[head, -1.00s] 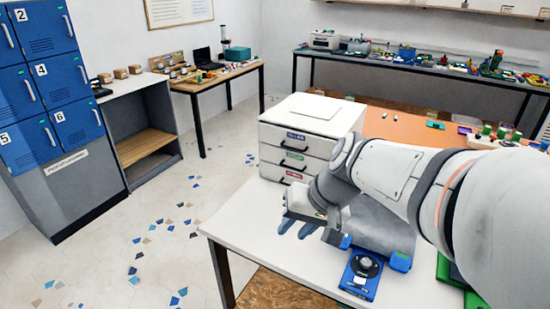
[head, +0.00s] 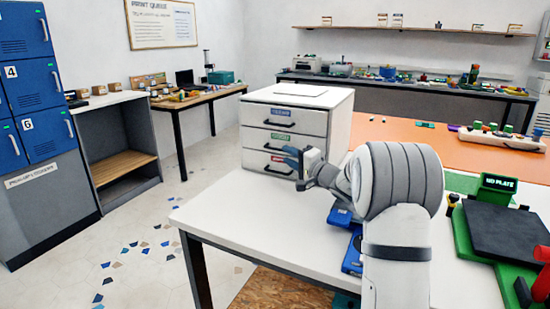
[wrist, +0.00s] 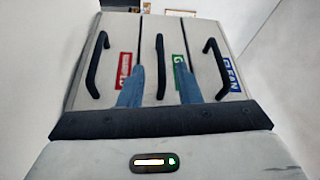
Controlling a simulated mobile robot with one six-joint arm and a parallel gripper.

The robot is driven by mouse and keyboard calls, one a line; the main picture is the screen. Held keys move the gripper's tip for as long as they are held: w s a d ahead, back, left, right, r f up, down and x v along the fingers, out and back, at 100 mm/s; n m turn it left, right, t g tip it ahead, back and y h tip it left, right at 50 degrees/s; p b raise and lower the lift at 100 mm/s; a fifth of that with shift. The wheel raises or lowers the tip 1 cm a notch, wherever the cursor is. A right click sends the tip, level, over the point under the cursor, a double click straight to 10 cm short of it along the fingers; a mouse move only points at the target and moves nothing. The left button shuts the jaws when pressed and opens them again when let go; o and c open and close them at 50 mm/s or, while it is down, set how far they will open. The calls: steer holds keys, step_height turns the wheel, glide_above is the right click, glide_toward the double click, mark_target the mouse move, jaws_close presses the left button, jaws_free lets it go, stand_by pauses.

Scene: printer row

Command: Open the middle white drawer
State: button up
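The white drawer unit (head: 340,118) stands on the white table and has three drawers, all shut. The middle white drawer (head: 255,140) has a green label and a dark bar handle (wrist: 160,68). The top drawer (head: 255,115) has a blue label and the bottom drawer (head: 254,160) a red one. My gripper (head: 291,157) is in front of the unit's right front side. In the wrist view its two blue fingers (wrist: 159,76) are apart, one on each side of the middle handle's line. I cannot tell whether they touch the handle.
A blue device (head: 352,255) sits on the table beneath my arm. A green machine with a black plate (head: 505,235) stands at the right. The table's front left area (head: 225,205) is clear. Blue lockers (head: 30,85) stand at the far left.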

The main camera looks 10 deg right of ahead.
mark_target(275, 149)
steer(key=x, duration=0.7)
steer(key=shift+s, duration=0.1)
steer(key=shift+c, duration=0.4)
jaws_close()
